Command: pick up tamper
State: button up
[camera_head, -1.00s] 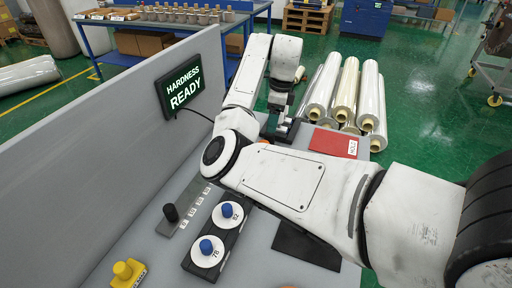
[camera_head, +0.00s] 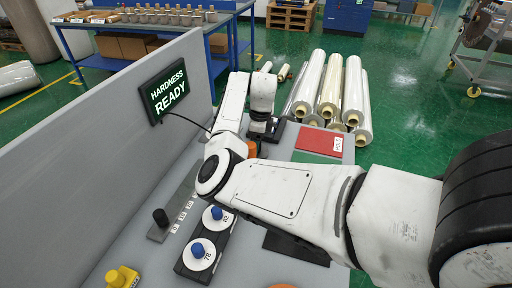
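No thing in view can be made out for certain as the tamper. My gripper (camera_head: 264,127) is a dark shape at the far end of my white arm, over the far part of the grey worktop (camera_head: 262,267). Its fingers are small and dark, and their opening cannot be read. Nothing is clearly seen held in it. An orange thing (camera_head: 252,148) shows just below my gripper, mostly hidden by my arm.
A HARDNESS READY display (camera_head: 164,90) stands by the grey partition (camera_head: 85,140).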

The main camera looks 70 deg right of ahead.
grip_shut()
dwell(0.5)
